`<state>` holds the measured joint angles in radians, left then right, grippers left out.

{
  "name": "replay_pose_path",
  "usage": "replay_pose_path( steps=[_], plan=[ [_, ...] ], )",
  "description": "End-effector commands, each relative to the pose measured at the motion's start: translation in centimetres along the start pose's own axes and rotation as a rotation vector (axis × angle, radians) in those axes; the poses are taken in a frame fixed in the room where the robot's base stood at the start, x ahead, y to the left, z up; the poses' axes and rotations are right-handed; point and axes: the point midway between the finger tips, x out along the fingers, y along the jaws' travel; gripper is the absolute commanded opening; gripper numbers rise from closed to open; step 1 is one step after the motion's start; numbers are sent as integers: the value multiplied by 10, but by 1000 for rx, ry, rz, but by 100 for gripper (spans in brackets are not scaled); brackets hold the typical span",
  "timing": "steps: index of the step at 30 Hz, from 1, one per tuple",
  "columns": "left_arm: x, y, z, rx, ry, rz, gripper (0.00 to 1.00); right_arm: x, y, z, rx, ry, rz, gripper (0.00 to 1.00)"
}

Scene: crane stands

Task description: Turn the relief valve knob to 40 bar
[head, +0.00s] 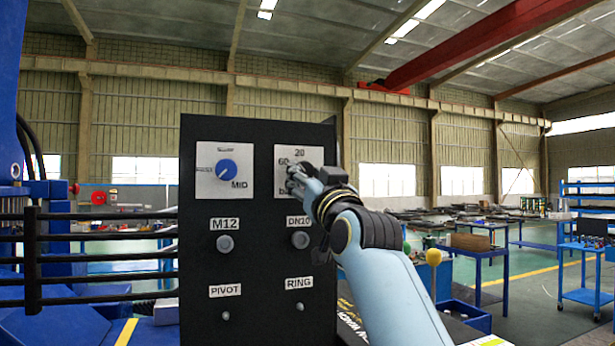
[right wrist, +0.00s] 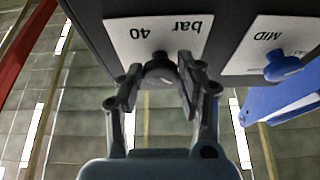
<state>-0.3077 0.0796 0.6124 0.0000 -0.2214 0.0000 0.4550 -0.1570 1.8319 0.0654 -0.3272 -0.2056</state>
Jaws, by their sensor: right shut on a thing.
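The relief valve knob (right wrist: 160,68) is dark and round, on a white dial plate (right wrist: 196,22) at the upper right of a black panel (head: 255,275). In the right wrist view the plate reads "40" and "bar" upside down. In the head view it shows "20", "60" and part of "bar". My right gripper (head: 293,182) is at this plate and hides the knob there. In the right wrist view its fingers are shut on the knob, one on each side. Which number the knob points to cannot be told. My left gripper is not in view.
A blue knob (head: 226,170) marked "MID" sits on the neighbouring plate to the left. Below are round fittings labelled M12 (head: 225,243) and DN10 (head: 300,240), and small pins labelled PIVOT and RING. Black rails (head: 90,255) cross at the left. Blue tables (head: 480,262) stand behind right.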

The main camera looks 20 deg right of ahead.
Motion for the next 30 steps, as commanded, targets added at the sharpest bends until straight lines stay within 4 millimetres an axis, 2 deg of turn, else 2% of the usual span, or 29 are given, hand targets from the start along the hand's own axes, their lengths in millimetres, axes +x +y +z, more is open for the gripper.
replay_pose_path(
  steps=[4, 8, 17, 30],
  plan=[
    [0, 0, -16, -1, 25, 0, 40, 0, 0, 0, -1, -1, -1, 4],
    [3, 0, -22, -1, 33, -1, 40, 0, 0, 1, -13, 0, -6, 4],
    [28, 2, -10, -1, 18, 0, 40, -1, 2, 4, -143, 2, -59, 4],
    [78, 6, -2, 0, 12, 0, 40, -1, 6, 2, -515, 1, -213, 4]
  ],
)
